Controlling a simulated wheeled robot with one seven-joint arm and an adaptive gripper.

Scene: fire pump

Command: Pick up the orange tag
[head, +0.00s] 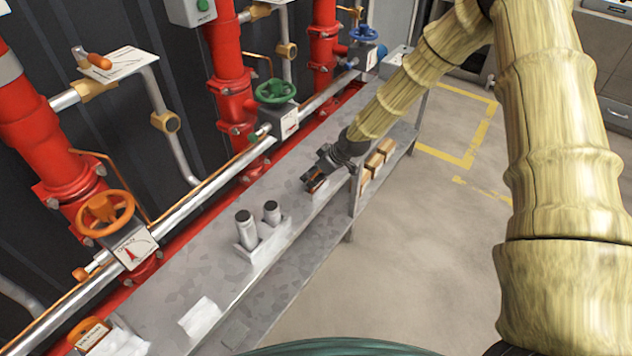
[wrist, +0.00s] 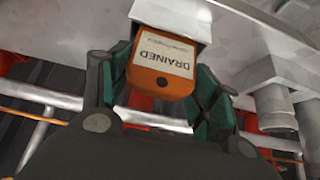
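The orange tag (wrist: 158,82) has a pale label reading "DRAINED" and shows upside down in the wrist view. Its edge by the label meets a white holder (wrist: 172,18). My gripper (wrist: 163,72) has one green-padded finger on each side of the tag, very close to its edges. I cannot tell whether the pads press on it.
The bench (head: 215,262) carries a white block with two dark-topped cylinders (head: 259,228) and a white piece (head: 200,318). Another orange labelled item (head: 88,334) is at lower left. Red pipes with valve wheels (head: 106,212) line the left. Open floor (head: 420,260) lies right.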

